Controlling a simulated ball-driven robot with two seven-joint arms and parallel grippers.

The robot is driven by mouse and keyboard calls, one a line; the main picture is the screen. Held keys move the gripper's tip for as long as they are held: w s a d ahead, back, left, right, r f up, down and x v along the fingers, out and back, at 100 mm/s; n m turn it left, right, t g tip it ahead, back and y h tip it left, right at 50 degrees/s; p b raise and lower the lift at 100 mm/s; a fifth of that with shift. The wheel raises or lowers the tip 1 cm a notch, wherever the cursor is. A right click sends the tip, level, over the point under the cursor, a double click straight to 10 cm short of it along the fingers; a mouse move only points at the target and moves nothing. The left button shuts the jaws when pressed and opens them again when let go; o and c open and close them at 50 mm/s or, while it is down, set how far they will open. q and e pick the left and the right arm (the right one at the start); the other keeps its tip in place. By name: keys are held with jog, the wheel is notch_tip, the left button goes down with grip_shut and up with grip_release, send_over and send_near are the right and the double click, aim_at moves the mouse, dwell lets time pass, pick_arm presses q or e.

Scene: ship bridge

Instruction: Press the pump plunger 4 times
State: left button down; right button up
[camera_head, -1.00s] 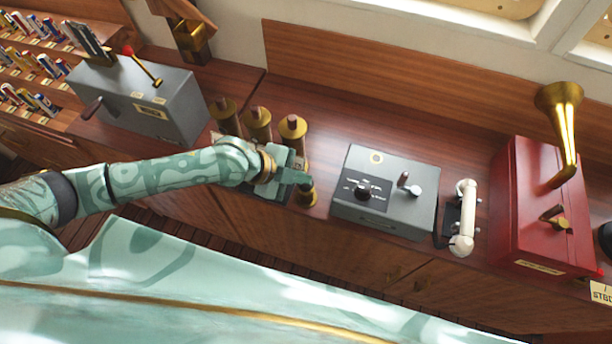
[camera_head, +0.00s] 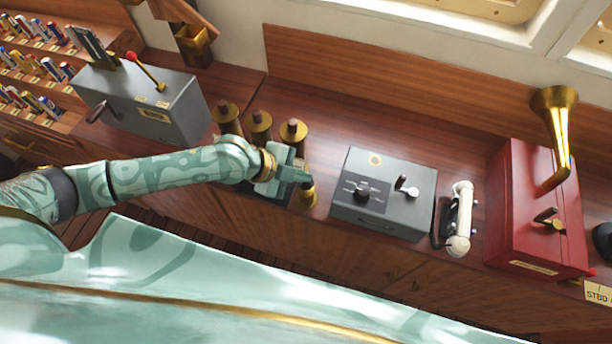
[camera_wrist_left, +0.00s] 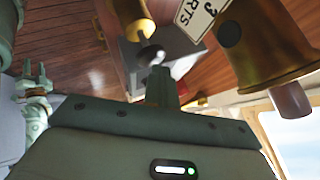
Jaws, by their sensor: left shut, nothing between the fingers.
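My left gripper (camera_head: 303,179) is shut and empty, its fingertips pointing right at the top of a short brass cylinder (camera_head: 308,196) at the counter's front edge. I cannot tell whether they touch it. Three brass cylinders with brown knobs stand in a row behind the gripper: left (camera_head: 226,117), middle (camera_head: 259,126) and right (camera_head: 293,132). Which brass part is the pump plunger is not clear. In the left wrist view the shut fingers (camera_wrist_left: 160,82) point toward a brass piece (camera_wrist_left: 128,18) with a shiny round end. A large brass cylinder with a brown knob (camera_wrist_left: 268,45) is close on the right.
A grey control box (camera_head: 385,195) with a dial and lever stands right of the gripper, then a white handset (camera_head: 461,220) and a red box (camera_head: 540,215) with a brass horn (camera_head: 560,130). A grey lever box (camera_head: 145,100) stands left. Bare counter lies behind the control box.

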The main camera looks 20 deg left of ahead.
pick_arm(q)
jog(key=shift+r+p, duration=0.65)
jog(key=shift+r, duration=0.2)
jog(key=shift+r, duration=0.1)
notch_tip(320, 180, up, 5)
jog(key=p, duration=0.4)
jog(key=shift+p, duration=0.35)
dwell(1.8)
